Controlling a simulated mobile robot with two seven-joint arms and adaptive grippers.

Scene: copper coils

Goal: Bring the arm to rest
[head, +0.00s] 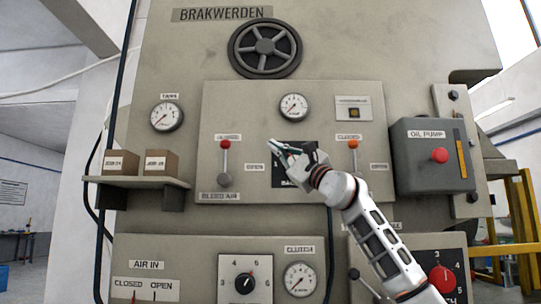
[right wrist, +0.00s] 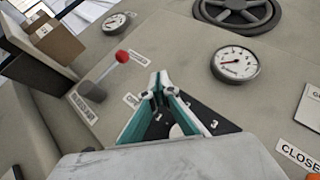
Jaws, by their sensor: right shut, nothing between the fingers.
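My right gripper (head: 276,148) is raised in front of the machine panel (head: 235,105) in the head view. Its fingers point up and to the left, over the black dial plate marked "BACK..." (head: 281,183), and hide part of it. In the right wrist view the gripper (right wrist: 158,78) has its fingertips together with nothing between them. Whether it touches the panel I cannot tell. My right arm (head: 375,235) reaches up from the lower right. My left gripper is not in view.
A red-knobbed bleed air lever (head: 225,160) stands left of the gripper, an orange-knobbed lever (head: 353,146) right. The oil pump box (head: 432,160) juts out at right. A shelf (head: 135,182) at left holds two boxes (head: 160,162). A handwheel (head: 265,48) is above.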

